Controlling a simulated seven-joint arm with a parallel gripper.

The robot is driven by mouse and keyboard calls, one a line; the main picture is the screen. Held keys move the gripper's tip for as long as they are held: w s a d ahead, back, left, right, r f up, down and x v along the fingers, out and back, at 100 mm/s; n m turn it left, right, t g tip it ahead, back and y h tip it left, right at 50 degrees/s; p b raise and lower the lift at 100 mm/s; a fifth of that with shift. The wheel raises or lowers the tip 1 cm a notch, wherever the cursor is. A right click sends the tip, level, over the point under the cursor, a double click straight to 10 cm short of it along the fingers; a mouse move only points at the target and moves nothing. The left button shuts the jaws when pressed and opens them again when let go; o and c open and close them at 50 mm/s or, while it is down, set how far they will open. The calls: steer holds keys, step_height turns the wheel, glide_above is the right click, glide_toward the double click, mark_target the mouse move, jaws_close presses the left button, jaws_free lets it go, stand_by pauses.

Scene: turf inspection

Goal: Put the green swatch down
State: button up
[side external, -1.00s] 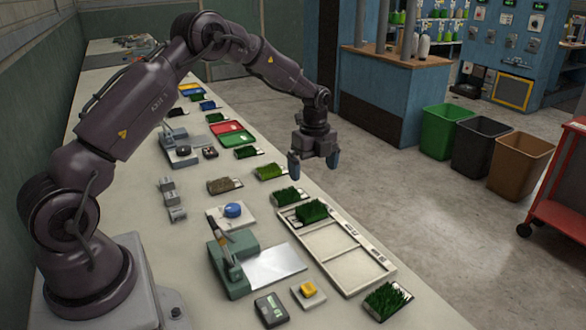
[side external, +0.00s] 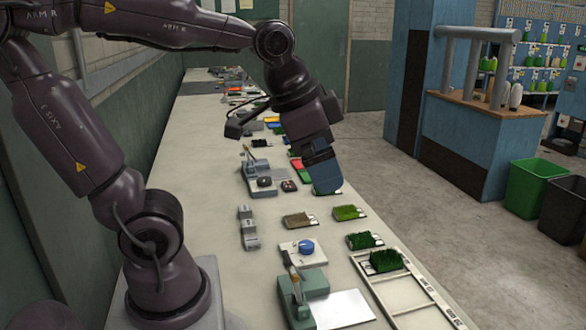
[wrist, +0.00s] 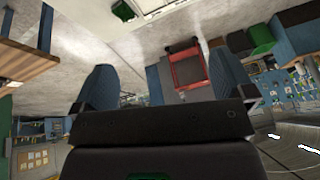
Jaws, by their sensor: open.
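My gripper (side external: 326,190) is open and tilted, above the bench beyond the white tray. In the wrist view its blue fingers (wrist: 165,85) stand wide apart with nothing between them. A dark green swatch (side external: 385,261) lies in the far compartment of the white divided tray (side external: 405,293). Another dark green swatch (side external: 363,240) lies just beyond the tray, and a lighter green swatch (side external: 348,212) lies farther back. I cannot tell from looks alone which one the task means. Something behind the fingertips is mostly hidden. A small green patch (wrist: 122,10) shows at the wrist view's top edge.
A brown swatch (side external: 300,219), a block with a blue knob (side external: 306,247), grey weights (side external: 248,230) and a green-grey stand (side external: 303,300) are on the bench. A red cart (wrist: 187,68) and green bin (side external: 540,187) stand on the floor. The tray's other visible compartments are empty.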

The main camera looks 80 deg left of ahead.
steer(key=shift+s+d+f+n+t, duration=0.2)
steer(key=shift+s+n, duration=0.25)
steer(key=shift+s, duration=0.3)
steer(key=shift+s+d+f+n+t, duration=0.1)
steer(key=shift+s+d+f+n, duration=0.1)
steer(key=shift+s+n, duration=0.4)
steer(key=shift+s+d+f+n+t, duration=0.15)
steer(key=shift+s+f+n, duration=0.1)
steer(key=shift+s, duration=0.65)
steer(key=shift+r, duration=0.1)
